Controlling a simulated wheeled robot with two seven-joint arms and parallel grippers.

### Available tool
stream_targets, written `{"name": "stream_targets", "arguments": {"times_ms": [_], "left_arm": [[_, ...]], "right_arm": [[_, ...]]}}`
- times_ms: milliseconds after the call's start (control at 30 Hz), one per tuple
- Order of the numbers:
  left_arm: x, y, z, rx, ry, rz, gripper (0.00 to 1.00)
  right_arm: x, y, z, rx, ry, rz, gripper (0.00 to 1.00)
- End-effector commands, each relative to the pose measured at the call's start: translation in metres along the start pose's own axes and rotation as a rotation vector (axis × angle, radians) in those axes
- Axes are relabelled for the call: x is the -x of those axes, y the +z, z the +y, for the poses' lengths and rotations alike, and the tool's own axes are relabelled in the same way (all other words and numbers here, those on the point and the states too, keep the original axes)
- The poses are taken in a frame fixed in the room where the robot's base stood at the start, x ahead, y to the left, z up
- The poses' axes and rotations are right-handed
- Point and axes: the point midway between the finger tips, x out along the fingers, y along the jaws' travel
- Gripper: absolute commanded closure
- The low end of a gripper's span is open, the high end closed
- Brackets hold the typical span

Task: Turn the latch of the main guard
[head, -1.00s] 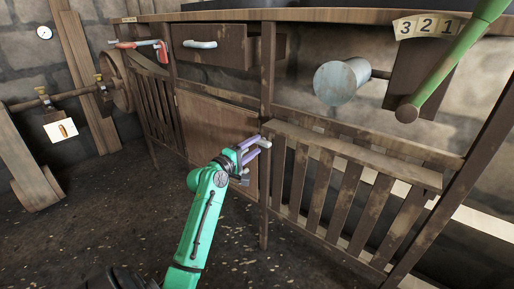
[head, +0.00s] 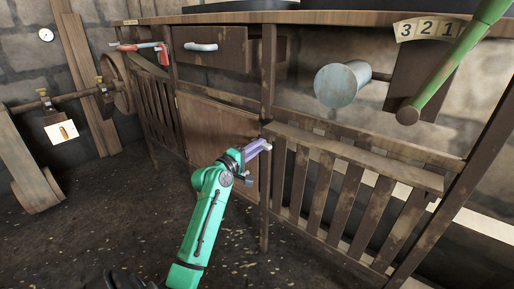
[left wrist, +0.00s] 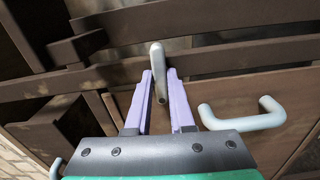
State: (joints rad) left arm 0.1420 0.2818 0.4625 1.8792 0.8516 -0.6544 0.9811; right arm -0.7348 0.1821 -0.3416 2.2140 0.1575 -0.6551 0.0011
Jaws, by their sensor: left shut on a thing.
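The latch (left wrist: 157,62) is a pale grey, rounded bar on the dark wooden frame, seen in the left wrist view. My left gripper (left wrist: 160,88), with purple fingers, is shut on it, one finger on either side. In the head view, my left gripper (head: 262,147) is at the wooden post beside the slatted guard (head: 322,190), near its top left corner. There the fingers mostly hide the latch. My right gripper is not in view.
A pale grey U-shaped handle (left wrist: 245,122) is right of the fingers in the left wrist view. A drawer handle (head: 201,46), grey cylinder (head: 340,85) and green lever (head: 455,65) are above.

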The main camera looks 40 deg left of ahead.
Motion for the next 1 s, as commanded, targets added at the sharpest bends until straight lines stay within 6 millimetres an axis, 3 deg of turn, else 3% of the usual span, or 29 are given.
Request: {"name": "stream_targets", "arguments": {"times_ms": [567, 1000], "left_arm": [[0.0, 0.0, -0.001, -0.462, -0.005, -0.002, 1.0], [0.0, 0.0, 0.0, -0.881, -0.005, -0.004, 1.0]], "right_arm": [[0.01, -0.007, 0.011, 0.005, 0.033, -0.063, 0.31], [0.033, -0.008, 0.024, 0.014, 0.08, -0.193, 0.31]]}}
